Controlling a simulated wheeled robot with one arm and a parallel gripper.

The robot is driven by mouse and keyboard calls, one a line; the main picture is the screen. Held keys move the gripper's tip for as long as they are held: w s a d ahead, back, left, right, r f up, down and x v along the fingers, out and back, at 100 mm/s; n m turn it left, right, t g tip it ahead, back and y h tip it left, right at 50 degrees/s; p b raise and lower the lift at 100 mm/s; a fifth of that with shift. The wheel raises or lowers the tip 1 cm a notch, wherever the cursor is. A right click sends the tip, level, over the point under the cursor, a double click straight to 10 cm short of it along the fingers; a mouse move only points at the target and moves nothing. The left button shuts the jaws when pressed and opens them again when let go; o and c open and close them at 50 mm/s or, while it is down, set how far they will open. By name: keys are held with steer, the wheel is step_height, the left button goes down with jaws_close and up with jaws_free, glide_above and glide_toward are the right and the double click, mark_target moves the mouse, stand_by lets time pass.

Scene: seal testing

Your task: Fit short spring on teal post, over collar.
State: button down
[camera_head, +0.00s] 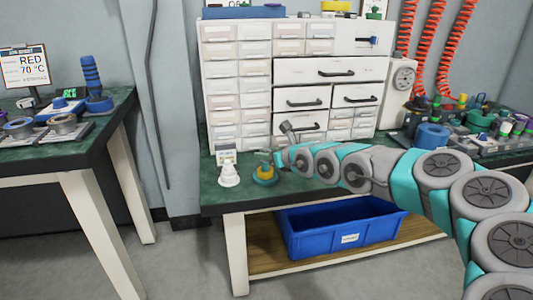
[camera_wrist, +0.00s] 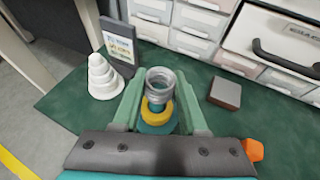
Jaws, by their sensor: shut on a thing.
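A short grey spring (camera_wrist: 161,80) stands upright between the fingertips of my gripper (camera_wrist: 160,96) in the wrist view. My gripper is shut on it. A yellow collar (camera_wrist: 156,110) shows just below the spring, with the teal post's base (camera_wrist: 157,127) beneath it. The spring lies in line with the post and collar. I cannot tell how far the post reaches inside it. In the head view, the yellow collar (camera_head: 265,168) and teal base (camera_head: 265,180) stand near the green bench's front edge, and my gripper (camera_head: 276,160) is right beside them. The spring is hard to make out there.
A white stepped cone (camera_head: 229,175) and a small sign (camera_wrist: 117,46) stand to the left. A grey-brown block (camera_wrist: 225,92) lies to the right, and a drawer cabinet (camera_head: 240,75) stands behind. A blue bin (camera_head: 290,238) sits on the shelf below.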

steer(key=shift+f+b, duration=0.4)
steer(key=shift+f, duration=0.45)
steer(key=shift+c, duration=1.8)
jaws_free()
step_height(320, 180, up, 5)
steer(key=p, duration=0.5)
steer(key=shift+r, duration=0.2)
steer(key=shift+a+r, duration=0.1)
steer(key=shift+r, duration=0.75)
